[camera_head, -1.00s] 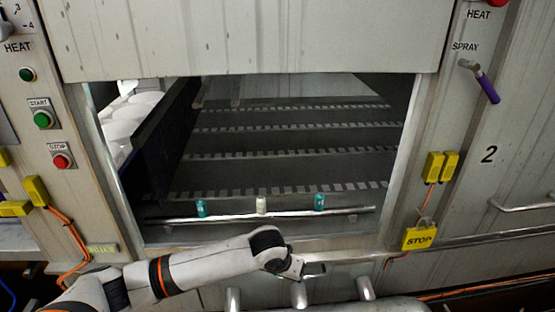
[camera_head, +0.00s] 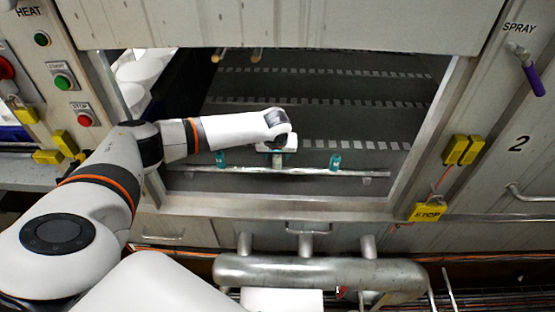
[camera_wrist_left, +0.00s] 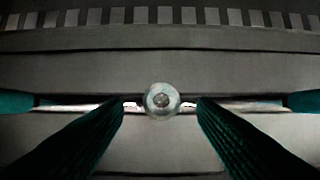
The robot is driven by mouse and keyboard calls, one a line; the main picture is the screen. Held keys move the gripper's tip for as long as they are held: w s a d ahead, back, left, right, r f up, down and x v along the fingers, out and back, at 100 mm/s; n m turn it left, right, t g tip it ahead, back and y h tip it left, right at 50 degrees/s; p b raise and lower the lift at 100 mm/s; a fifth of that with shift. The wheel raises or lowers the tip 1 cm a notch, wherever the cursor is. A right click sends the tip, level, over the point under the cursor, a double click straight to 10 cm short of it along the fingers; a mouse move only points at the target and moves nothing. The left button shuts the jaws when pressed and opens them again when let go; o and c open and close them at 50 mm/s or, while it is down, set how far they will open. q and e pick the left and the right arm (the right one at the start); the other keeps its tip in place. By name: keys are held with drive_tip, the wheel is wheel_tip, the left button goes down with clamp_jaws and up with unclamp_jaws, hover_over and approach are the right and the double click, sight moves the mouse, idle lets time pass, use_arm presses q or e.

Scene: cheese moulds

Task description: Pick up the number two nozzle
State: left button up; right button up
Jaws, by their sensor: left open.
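Three nozzles stand in a row on a horizontal metal pipe inside the machine opening. The middle one, a pale round-topped nozzle (camera_wrist_left: 162,101), is seen from above in the left wrist view. It lies between the two dark ridged fingers of my left gripper, with a gap on each side. In the head view my left gripper (camera_head: 277,150) is over the middle of the pipe and mostly hides this nozzle. The teal left nozzle (camera_head: 220,158) and teal right nozzle (camera_head: 335,161) stand apart from the gripper. My right gripper is not in view.
The pipe (camera_head: 365,173) runs along the opening's lower edge. A raised metal door (camera_head: 300,25) hangs above. A dark slatted conveyor (camera_head: 370,90) lies behind. White round moulds (camera_head: 140,70) are at the left.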

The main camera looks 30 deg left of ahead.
sight(277, 157)
use_arm(q)
drive_tip(key=shift+x, duration=2.35)
drive_tip(key=c, duration=1.1)
